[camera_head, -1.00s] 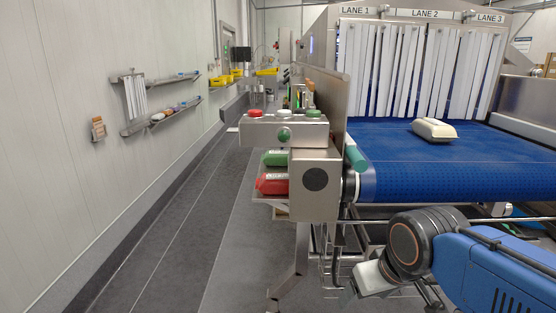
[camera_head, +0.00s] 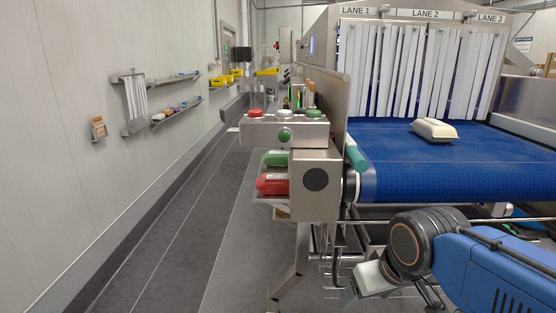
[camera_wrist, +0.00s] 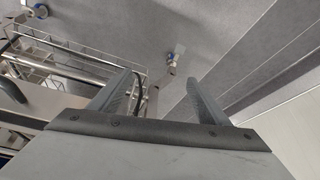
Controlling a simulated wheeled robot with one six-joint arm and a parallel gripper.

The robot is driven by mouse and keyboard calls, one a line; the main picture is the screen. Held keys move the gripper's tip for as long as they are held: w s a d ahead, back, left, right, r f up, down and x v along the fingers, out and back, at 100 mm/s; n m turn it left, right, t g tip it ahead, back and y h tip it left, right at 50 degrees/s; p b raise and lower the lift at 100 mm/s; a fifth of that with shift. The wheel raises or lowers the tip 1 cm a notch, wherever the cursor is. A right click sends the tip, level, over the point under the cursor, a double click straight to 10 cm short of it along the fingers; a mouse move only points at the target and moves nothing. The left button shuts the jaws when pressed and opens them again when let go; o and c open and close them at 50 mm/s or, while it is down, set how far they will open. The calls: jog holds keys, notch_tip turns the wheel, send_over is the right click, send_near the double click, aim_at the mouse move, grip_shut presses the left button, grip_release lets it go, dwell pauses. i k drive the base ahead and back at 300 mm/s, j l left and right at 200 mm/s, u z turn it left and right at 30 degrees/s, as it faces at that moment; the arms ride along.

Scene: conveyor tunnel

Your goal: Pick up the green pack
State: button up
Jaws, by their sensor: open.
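The green pack (camera_head: 276,159) lies on a small side shelf at the left of the conveyor's end housing, behind a red pack (camera_head: 272,184). The housing and control box hide part of it. My gripper shows in the wrist view (camera_wrist: 158,100) with its two fingers apart and nothing between them. It points toward the grey floor and the machine's legs. In the head view my arm is at the lower right, in front of the conveyor, with the gripper end low and well to the right of the green pack. The green pack is not in the wrist view.
A control box (camera_head: 284,131) with red, white and green buttons sits above the packs. Wall shelves (camera_head: 160,118) hold small items at left. The floor aisle (camera_head: 190,210) is clear. A wire rack (camera_wrist: 45,55) is close to my gripper.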

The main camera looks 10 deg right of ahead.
aim_at(272, 158)
jog(key=i+j, duration=0.1)
jog(key=j, duration=0.25)
jog(key=i+j, duration=0.15)
jog(key=j, duration=0.2)
jog(key=i+j, duration=0.1)
jog(key=j, duration=0.3)
jog(key=i+j, duration=0.15)
jog(key=j, duration=0.2)
jog(key=i+j, duration=0.1)
jog(key=j, duration=0.25)
